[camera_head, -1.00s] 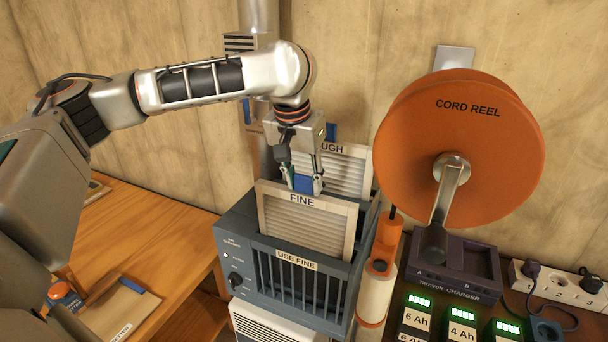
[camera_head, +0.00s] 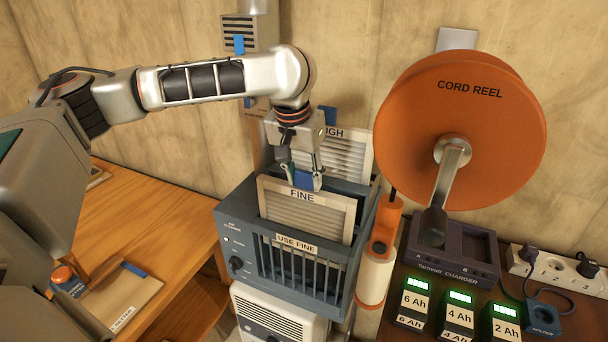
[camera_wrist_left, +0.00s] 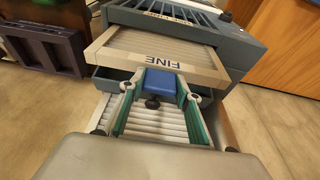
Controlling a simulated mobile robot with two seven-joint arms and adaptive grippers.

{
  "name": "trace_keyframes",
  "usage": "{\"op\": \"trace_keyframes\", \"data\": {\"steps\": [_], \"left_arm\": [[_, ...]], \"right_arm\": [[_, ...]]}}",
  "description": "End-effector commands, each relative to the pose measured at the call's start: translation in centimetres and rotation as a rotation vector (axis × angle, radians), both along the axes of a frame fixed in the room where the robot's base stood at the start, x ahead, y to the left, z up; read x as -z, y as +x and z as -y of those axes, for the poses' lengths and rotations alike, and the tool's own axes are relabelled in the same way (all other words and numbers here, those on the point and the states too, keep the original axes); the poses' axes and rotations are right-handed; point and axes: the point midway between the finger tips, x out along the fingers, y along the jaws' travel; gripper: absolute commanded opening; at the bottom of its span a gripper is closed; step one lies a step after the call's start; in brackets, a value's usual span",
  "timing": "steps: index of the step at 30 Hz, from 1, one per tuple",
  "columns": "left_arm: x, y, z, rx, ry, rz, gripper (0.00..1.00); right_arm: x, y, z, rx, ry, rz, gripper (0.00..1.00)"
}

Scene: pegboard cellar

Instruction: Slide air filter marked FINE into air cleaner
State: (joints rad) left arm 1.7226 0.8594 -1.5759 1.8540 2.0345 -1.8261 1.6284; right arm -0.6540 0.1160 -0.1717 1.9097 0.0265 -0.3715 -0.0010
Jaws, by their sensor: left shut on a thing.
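The FINE filter (camera_head: 304,215), a cream frame with pleats and a blue tab on top, stands upright, its lower part hidden inside the blue-grey air cleaner (camera_head: 233,248), labelled USE FINE. My left gripper (camera_head: 304,182) is shut on the blue tab from above. The left wrist view shows the fingers on both sides of the tab (camera_wrist_left: 160,84) and the filter's upside-down FINE lettering. A second filter, its label partly covered and ending in UGH (camera_head: 347,160), stands behind the gripper; its lower end is hidden. My right gripper is not in view.
An orange cord reel (camera_head: 460,130) stands close on the right. An orange and white cylinder (camera_head: 376,275) stands against the cleaner's right side. A charger (camera_head: 455,262) and several batteries are further right. A wooden bench (camera_head: 160,235) lies left.

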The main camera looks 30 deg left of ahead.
Motion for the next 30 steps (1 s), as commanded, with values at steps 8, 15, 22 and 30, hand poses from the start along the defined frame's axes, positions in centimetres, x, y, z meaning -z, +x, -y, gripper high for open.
{"op": "trace_keyframes", "data": {"steps": [8,15,22,30], "left_arm": [[0.5,0.0,0.0,-0.001,0.0,0.0,0.11],[1.6,0.0,0.0,-0.001,0.0,-0.001,0.11],[2.6,0.0,0.0,-0.001,0.0,0.0,0.11],[3.9,0.0,0.0,0.0,0.0,-0.001,0.11]], "right_arm": [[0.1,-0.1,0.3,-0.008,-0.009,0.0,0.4],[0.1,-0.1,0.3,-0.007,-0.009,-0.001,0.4],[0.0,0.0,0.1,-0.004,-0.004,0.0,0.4],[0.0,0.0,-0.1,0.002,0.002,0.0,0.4]]}}
